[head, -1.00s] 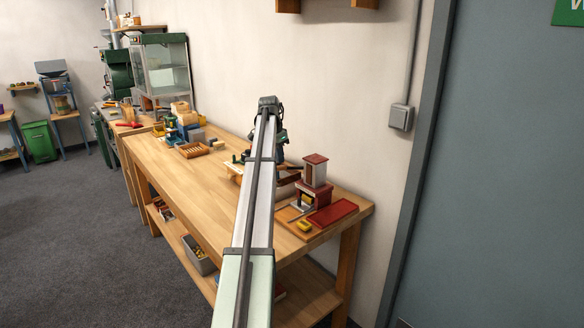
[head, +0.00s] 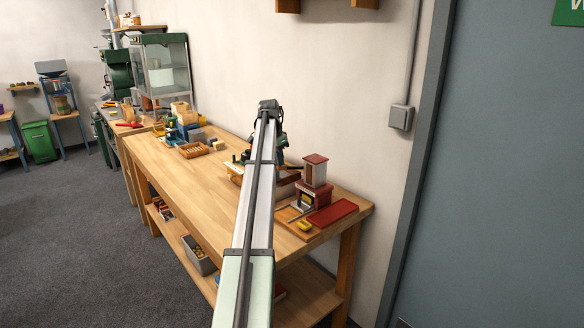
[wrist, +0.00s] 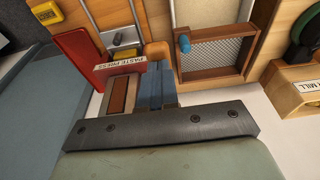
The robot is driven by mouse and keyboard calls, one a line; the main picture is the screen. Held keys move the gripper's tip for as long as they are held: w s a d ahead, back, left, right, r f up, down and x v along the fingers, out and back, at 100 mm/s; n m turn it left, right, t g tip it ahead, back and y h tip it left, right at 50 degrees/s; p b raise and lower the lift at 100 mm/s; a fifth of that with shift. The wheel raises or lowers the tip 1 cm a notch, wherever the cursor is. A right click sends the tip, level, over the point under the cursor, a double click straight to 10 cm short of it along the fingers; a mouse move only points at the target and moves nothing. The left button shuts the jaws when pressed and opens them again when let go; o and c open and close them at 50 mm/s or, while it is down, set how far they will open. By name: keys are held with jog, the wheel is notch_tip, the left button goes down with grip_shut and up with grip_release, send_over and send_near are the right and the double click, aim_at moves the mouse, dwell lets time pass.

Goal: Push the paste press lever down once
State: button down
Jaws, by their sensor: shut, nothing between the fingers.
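The paste press (head: 314,180) is a red and white block with a red cap, on a wooden board at the bench's right end. In the wrist view its red and white "PASTE PRESS" label (wrist: 120,63) shows left of centre. A rounded tan wooden end (wrist: 157,50), which looks like the lever's handle, sits just beyond my fingertips. My gripper (wrist: 156,68) is shut and empty, its blue-grey fingers side by side. I cannot tell whether they touch the handle.
A red tray (head: 333,212) and a small yellow item (head: 304,226) lie in front of the press. A wood-framed mesh screen (wrist: 213,61) with a blue knob is right of my fingers in the wrist view. A wooden block labelled "MILL" (wrist: 296,96) stands farther right. The bench's front left is clear.

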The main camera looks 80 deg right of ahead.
jog(key=shift+f, duration=0.65)
jog(key=shift+w+a+f, duration=0.1)
jog(key=shift+a+f, duration=0.05)
jog(key=shift+f, duration=0.9)
jog(key=shift+w+a+f, duration=0.15)
jog(key=shift+f, duration=0.9)
